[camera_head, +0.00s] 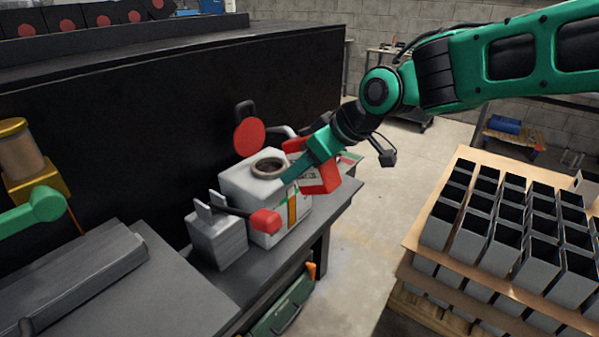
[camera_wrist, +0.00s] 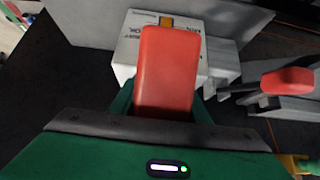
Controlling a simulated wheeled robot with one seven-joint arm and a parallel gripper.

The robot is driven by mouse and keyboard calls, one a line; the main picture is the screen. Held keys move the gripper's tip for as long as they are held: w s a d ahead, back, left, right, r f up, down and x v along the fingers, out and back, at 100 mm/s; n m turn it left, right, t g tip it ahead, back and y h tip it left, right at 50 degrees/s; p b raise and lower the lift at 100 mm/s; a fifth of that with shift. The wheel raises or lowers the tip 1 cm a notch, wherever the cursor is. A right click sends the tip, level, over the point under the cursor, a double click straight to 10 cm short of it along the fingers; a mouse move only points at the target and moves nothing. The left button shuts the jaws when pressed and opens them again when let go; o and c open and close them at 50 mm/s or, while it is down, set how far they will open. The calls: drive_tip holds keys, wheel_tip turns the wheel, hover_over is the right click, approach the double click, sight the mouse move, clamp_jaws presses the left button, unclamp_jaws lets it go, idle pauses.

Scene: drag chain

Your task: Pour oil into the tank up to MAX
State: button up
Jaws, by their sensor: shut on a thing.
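The white tank (camera_head: 238,190) stands on the grey bench, with a round dark-rimmed opening (camera_head: 268,167) on top. A green, orange and red level strip (camera_head: 292,210) runs down its front; I cannot read a level. A red disc-shaped cap (camera_head: 249,137) stands up behind the opening. My gripper (camera_head: 300,166) is at the tank's right side, pointing down-left, shut on a red block-like thing (camera_head: 322,180). In the wrist view this red thing (camera_wrist: 167,68) rises between my fingers and hides part of the white tank (camera_wrist: 130,45). I cannot see any oil flowing.
A grey block (camera_head: 217,238) with a red-tipped lever (camera_head: 265,221) stands just left of the tank. A black wall (camera_head: 130,110) rises behind the bench (camera_head: 240,278). A pallet of dark-topped boxes (camera_head: 510,215) is at right. The floor between (camera_head: 365,235) is clear.

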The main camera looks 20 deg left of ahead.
sight(287, 133)
drive_tip(key=shift+w+a+r+t+y, duration=0.15)
drive_tip(key=shift+a+t+y, duration=0.15)
drive_tip(key=shift+y, duration=0.5)
drive_tip(key=shift+w+a+r+t+y, duration=0.2)
drive_tip(key=shift+a+r+y, duration=0.25)
drive_tip(key=shift+r, duration=0.5)
drive_tip(key=shift+w+a+r+t+y, duration=0.2)
drive_tip(key=shift+a+r+y, duration=0.25)
drive_tip(key=shift+r, duration=0.45)
drive_tip(key=shift+w+a+r+t+y, duration=0.1)
drive_tip(key=shift+a+r+t+y, duration=0.15)
drive_tip(key=shift+r+y, duration=0.55)
drive_tip(key=shift+a+r, duration=0.2)
drive_tip(key=shift+r, duration=0.35)
